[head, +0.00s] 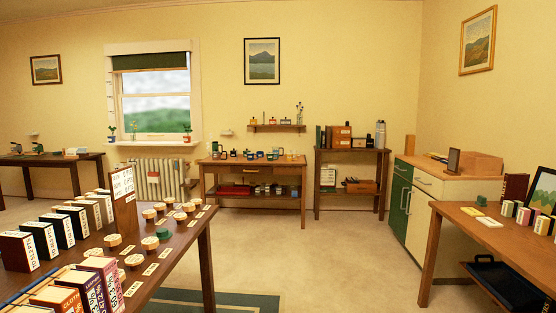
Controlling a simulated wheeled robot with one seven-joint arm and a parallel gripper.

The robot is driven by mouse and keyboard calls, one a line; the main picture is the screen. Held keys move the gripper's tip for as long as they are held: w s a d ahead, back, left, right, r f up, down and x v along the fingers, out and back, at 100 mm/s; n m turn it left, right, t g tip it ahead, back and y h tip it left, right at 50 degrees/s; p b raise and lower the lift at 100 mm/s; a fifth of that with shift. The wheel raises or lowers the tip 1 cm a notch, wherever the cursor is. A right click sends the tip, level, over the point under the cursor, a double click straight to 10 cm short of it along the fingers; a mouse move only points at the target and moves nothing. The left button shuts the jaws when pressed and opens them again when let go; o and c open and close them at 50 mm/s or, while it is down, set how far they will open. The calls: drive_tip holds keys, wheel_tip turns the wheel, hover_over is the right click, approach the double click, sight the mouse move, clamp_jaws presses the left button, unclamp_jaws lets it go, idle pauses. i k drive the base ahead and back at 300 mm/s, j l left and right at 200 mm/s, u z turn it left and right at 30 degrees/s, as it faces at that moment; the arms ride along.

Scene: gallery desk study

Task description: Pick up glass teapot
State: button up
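I cannot clearly make out a glass teapot. Several small pots, cups or jars stand in a row on the wooden table (218,163) against the far wall. They are too small to tell whether one of them is a glass teapot. My gripper is not in view.
A green and cream cabinet (423,187) stands behind. Carpet (320,255) between them is free.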

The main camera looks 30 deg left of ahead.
sight(215, 156)
drive_tip(key=u, duration=1.4)
drive_tip(key=i+l+z, duration=0.25)
drive_tip(key=i, duration=0.25)
drive_tip(key=i+l+z, duration=0.3)
drive_tip(key=i, duration=0.2)
drive_tip(key=i+l+z, duration=0.25)
drive_tip(key=i, duration=0.3)
drive_tip(key=i+u, duration=0.3)
drive_tip(key=i, duration=3.45)
drive_tip(key=i+u, duration=0.1)
drive_tip(key=i, duration=0.5)
drive_tip(key=i+l+u, duration=0.1)
drive_tip(key=i, duration=0.55)
drive_tip(key=i+l, duration=0.15)
drive_tip(key=i, duration=0.45)
drive_tip(key=u, duration=0.05)
